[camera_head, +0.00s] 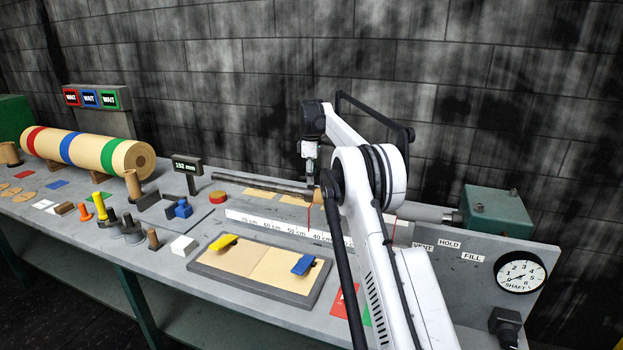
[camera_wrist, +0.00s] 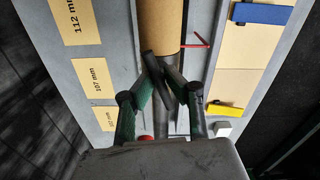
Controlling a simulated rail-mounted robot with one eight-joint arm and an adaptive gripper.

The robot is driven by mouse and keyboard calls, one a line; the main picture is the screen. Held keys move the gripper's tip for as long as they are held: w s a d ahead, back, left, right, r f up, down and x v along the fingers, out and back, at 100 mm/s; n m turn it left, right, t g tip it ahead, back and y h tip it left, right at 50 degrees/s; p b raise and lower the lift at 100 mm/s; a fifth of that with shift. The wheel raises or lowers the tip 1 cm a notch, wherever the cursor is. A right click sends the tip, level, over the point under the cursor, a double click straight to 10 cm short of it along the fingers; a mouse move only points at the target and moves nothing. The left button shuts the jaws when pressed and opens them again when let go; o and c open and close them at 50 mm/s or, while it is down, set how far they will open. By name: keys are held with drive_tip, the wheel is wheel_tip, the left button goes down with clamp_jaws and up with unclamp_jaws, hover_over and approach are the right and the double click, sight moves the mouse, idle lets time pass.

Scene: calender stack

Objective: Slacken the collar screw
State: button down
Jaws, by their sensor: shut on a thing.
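My gripper (camera_wrist: 166,84) is over the grey shaft (camera_wrist: 171,122). Its green-padded fingers are closed in on a dark, tilted bar (camera_wrist: 153,68), which looks like the handle of the collar screw. I cannot see clearly where the bar joins a collar. The bar lies at the near end of a tan tube (camera_wrist: 161,22) in the wrist view. In the head view my gripper (camera_head: 309,182) is low at the right end of the dark shaft (camera_head: 255,181). The collar and screw are too small or hidden to tell there.
The tan cards (camera_wrist: 91,85) lie on one side of the shaft. A board (camera_head: 210,263) with a yellow clip (camera_head: 223,242) and a blue clip (camera_head: 304,264) lies in front. A red knob (camera_head: 217,196), a display (camera_head: 187,164) and a green box (camera_head: 497,210) stand around.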

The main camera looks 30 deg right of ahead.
drive_tip(key=n, duration=0.4)
drive_tip(key=shift+n, duration=0.3)
drive_tip(key=n, duration=1)
drive_tip(key=shift+n, duration=2.7)
drive_tip(key=c, duration=1.7)
unclamp_jaws()
drive_tip(key=shift+w+a, duration=0.1)
